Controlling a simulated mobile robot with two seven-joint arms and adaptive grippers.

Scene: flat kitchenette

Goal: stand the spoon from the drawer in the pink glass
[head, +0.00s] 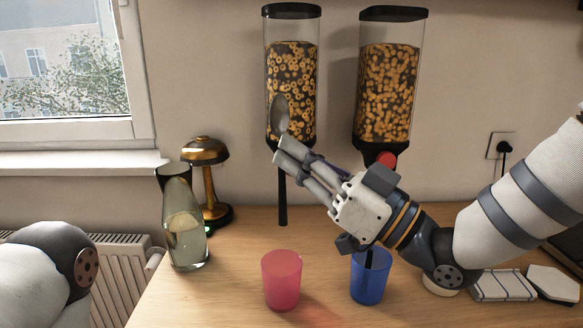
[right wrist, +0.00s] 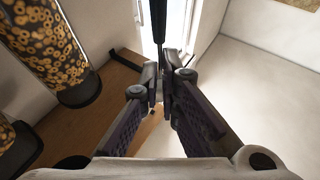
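The spoon (head: 280,114) is upright in the head view, with its grey bowl up and its dark handle hanging down. My right gripper (head: 282,150) is shut on it just below the bowl. In the right wrist view the dark handle (right wrist: 159,22) runs up from between the fingertips (right wrist: 164,86). The pink glass (head: 281,281) stands upright on the wooden counter. The handle's lower end shows above the glass in the picture, apart from it. The inside of the glass is hardly visible. My left gripper is out of view; only part of that arm shows at lower left.
A blue glass (head: 371,278) holding a dark thin item stands right of the pink one, below my right arm. A glass vase (head: 184,225) and a brass lamp (head: 207,175) stand at left. Two cereal dispensers (head: 292,75) hang on the wall behind. Counter between vase and pink glass is clear.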

